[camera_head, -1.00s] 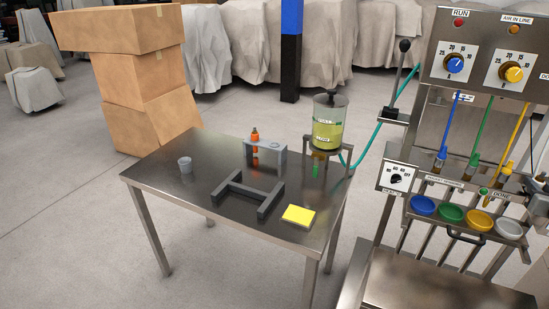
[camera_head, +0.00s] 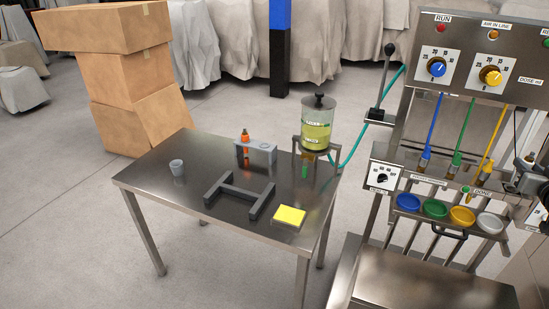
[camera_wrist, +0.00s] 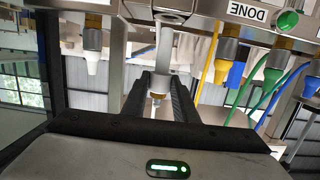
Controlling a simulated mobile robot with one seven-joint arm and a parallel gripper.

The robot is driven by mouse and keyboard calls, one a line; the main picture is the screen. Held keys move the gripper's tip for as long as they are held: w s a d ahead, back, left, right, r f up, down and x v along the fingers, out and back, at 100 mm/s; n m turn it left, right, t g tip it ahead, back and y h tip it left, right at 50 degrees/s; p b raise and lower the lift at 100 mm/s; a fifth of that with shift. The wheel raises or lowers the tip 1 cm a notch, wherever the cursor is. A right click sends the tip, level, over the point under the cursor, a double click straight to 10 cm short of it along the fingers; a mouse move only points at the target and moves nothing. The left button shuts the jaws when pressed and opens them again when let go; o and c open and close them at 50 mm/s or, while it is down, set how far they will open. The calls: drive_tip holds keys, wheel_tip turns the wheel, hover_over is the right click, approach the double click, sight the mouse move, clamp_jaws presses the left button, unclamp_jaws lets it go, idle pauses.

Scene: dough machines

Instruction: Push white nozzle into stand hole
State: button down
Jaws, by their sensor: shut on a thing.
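In the wrist view my gripper (camera_wrist: 160,105) has its two dark fingers closed around the pale white nozzle (camera_wrist: 168,55). The nozzle lies along the gap between the fingers, with a small brass-coloured part near the palm. Its far end meets a pale metal bracket (camera_wrist: 168,16) on the machine. I cannot tell whether it sits in the bracket's hole, as the contact is hidden. In the head view the arm's end shows only in part at the right edge, and the nozzle is not clear there.
The yellow nozzle (camera_wrist: 224,62) and coloured hoses are close beside my gripper. The machine's coloured bowls (camera_head: 435,209) sit below its hoses.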

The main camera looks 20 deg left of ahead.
drive_tip(key=shift+r+p, duration=2.05)
drive_tip(key=shift+r, duration=1.1)
